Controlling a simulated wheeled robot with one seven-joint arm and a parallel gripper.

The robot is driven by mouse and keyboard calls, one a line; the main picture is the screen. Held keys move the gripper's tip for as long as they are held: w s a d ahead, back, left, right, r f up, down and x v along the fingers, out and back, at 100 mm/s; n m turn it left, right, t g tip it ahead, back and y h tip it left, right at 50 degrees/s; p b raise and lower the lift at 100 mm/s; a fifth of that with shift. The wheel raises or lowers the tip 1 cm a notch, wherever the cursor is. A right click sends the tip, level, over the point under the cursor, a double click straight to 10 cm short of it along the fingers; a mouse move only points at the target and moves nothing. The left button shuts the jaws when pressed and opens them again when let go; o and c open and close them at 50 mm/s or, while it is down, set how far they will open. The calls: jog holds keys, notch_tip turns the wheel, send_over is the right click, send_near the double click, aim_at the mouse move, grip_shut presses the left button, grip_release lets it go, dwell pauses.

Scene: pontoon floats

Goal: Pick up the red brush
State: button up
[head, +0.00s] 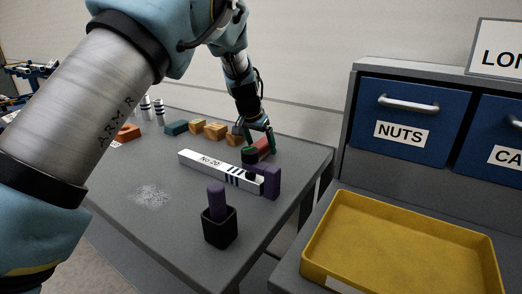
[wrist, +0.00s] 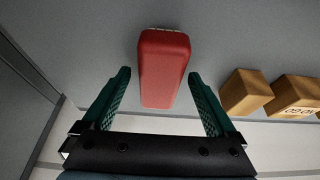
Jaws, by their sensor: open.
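The red brush (wrist: 163,66) lies on the grey table, with a thin pale strip along its far end, seen in the wrist view. It also shows in the head view (head: 266,146), partly hidden by my gripper (head: 258,132). In the wrist view my gripper (wrist: 160,92) is open, with one green finger on each side of the brush's near end. Gaps show between the brush and both fingers. I cannot tell how far the fingertips are above the table.
Two tan boxes (wrist: 245,92) lie right of the brush in the wrist view. In the head view, a bar labelled No 20 (head: 205,163), a purple clamp-like piece (head: 273,181) and a black holder (head: 220,228) stand nearer. A yellow tray (head: 318,232) is at right.

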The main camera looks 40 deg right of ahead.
aim_at(261, 142)
grip_shut()
dwell(0.8)
notch_tip(261, 142, up, 10)
jog(key=shift+r+b, duration=0.25)
jog(key=shift+b, duration=0.5)
